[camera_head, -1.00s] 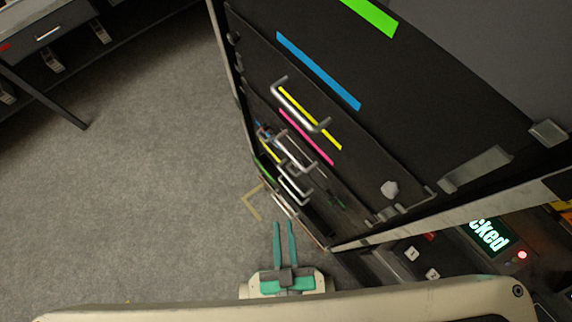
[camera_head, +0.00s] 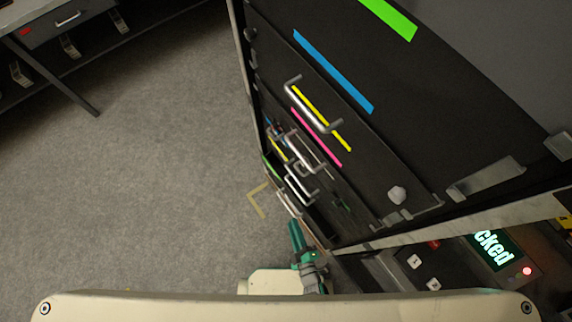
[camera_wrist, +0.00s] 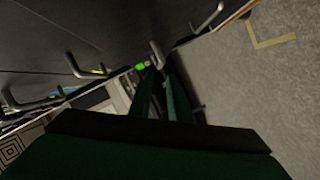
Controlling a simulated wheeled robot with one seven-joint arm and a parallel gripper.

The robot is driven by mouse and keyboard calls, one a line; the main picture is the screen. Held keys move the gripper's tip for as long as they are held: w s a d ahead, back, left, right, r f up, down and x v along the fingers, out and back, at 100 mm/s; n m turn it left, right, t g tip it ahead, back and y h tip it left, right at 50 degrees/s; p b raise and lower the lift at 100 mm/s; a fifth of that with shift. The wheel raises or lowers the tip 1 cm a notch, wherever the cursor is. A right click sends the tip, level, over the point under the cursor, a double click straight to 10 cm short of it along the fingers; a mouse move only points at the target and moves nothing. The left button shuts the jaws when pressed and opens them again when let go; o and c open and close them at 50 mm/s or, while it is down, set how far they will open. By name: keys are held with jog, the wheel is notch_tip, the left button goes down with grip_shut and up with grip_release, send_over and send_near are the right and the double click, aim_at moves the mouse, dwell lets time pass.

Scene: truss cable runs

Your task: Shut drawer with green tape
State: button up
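A tall black drawer cabinet (camera_head: 345,130) fills the right of the head view. A wide green tape strip (camera_head: 390,18) is on its upper front. A smaller green tape piece (camera_head: 271,167) shows low down beside the lower handles. A green spot (camera_wrist: 140,66) also shows just past my fingertips in the wrist view. I cannot tell how far the low green-taped drawer stands out. My gripper (camera_head: 294,228) is low, near the cabinet's bottom handles. In the wrist view my gripper (camera_wrist: 158,76) has its two fingers slightly apart, with nothing visibly held.
Metal handles (camera_head: 312,108) project from the cabinet front. Blue (camera_head: 334,72), yellow (camera_head: 322,120) and pink (camera_head: 316,137) tapes mark other places. Grey floor (camera_head: 150,180) is clear to the left. A workbench (camera_head: 60,28) is at upper left, and a lit panel (camera_head: 494,250) at lower right.

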aim_at(286, 204)
jog(key=x, duration=1)
jog(key=shift+w+a+f, duration=0.1)
jog(key=shift+w+f, duration=0.1)
jog(key=shift+w, duration=0.05)
grip_shut()
